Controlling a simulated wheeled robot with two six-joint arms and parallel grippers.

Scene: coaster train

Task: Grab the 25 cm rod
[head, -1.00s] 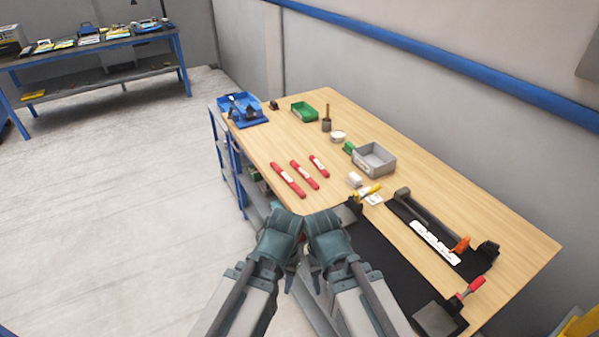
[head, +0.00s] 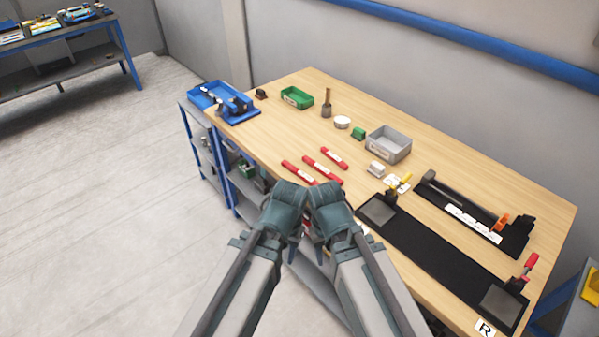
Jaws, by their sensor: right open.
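Three red rods with white labels lie side by side near the left part of the table's front edge. My right gripper is open. The left jaws are hidden by its wrist. A small red-and-white patch shows between the wrists; I cannot tell what it is.
A black fixture mat (head: 440,262) covers the front right of the table (head: 385,112). Floor at left is clear.

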